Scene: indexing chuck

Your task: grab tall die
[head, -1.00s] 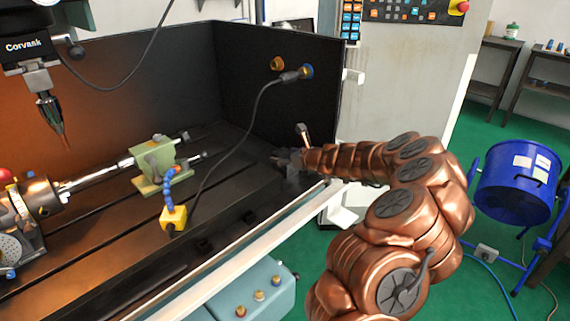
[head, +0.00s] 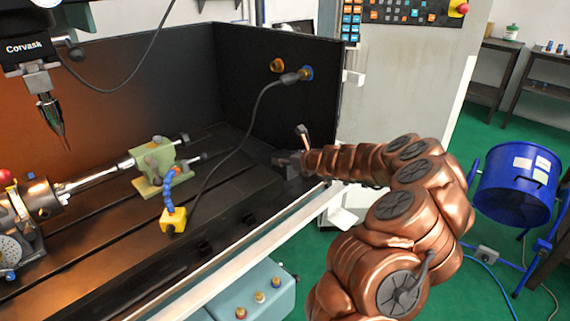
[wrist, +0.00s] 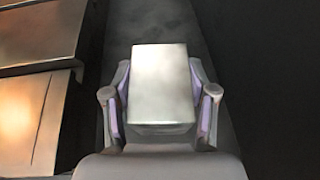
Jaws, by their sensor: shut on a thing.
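The tall die (wrist: 160,85) shows in the wrist view as a pale, smooth metal block between the two finger pads. My gripper (wrist: 160,110) is shut on it, with a purple-lined pad against each side. In the head view my gripper (head: 285,162) is at the right end of the machine bed, close to the dark end wall. The die cannot be made out in the head view. I cannot tell whether it still touches the surface below.
The slotted machine bed (head: 110,270) lies left of my gripper. A yellow block with a blue hose (head: 173,219), a green tailstock (head: 155,160) and a chuck (head: 40,195) stand on it. A black cable (head: 250,115) hangs from the end wall. A pale rail (head: 240,255) runs along the front.

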